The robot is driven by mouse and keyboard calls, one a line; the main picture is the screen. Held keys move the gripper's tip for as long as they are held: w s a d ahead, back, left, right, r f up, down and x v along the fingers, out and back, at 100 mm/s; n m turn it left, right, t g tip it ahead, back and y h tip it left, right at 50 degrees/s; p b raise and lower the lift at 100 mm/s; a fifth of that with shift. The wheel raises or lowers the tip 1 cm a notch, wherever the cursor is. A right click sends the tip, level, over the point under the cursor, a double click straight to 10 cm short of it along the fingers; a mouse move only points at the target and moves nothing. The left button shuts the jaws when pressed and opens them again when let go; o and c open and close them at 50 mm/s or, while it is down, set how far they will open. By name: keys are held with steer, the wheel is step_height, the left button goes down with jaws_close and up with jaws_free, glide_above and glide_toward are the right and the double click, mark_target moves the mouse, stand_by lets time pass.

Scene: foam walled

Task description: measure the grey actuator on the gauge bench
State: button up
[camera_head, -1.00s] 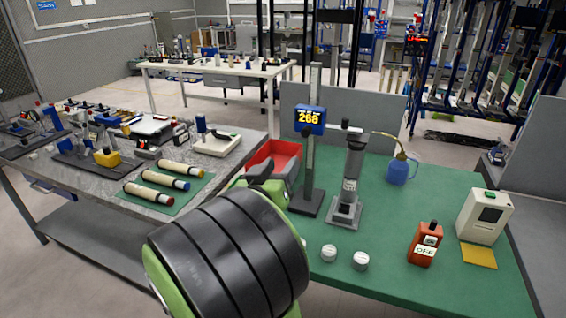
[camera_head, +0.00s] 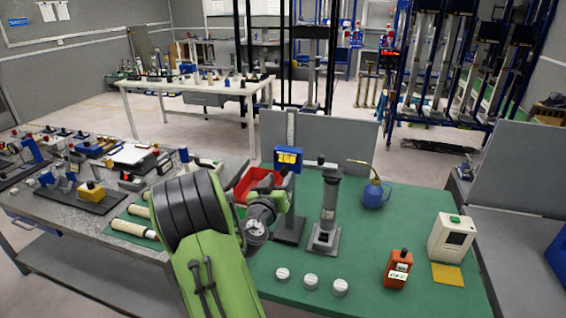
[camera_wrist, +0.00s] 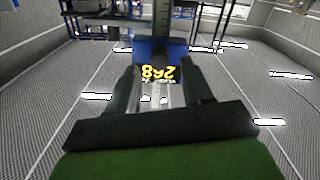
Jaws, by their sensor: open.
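The grey actuator (camera_head: 329,210) stands upright on a grey base on the green gauge bench (camera_head: 400,285). The gauge (camera_head: 290,225), a tall post with a blue display (camera_head: 288,159), stands just left of it. The actuator is not clearly seen there.
A red tray (camera_head: 258,184) is behind my wrist. White knobs (camera_head: 311,281) line the bench front. An orange OFF box (camera_head: 398,268), white box (camera_head: 452,238) and blue oil can (camera_head: 374,194) stand to the right. A cluttered grey table (camera_head: 95,245) is at left.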

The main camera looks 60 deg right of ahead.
mark_target(283, 175)
steer(key=d, duration=0.2)
steer(key=d+p, duration=0.1)
steer(key=shift+w+d, duration=0.3)
steer(key=c, duration=0.9)
steer(key=shift+f+b, duration=0.3)
steer(key=shift+b, duration=0.75)
steer(key=shift+a, duration=0.1)
steer(key=o, duration=0.9)
steer(key=shift+r, duration=0.1)
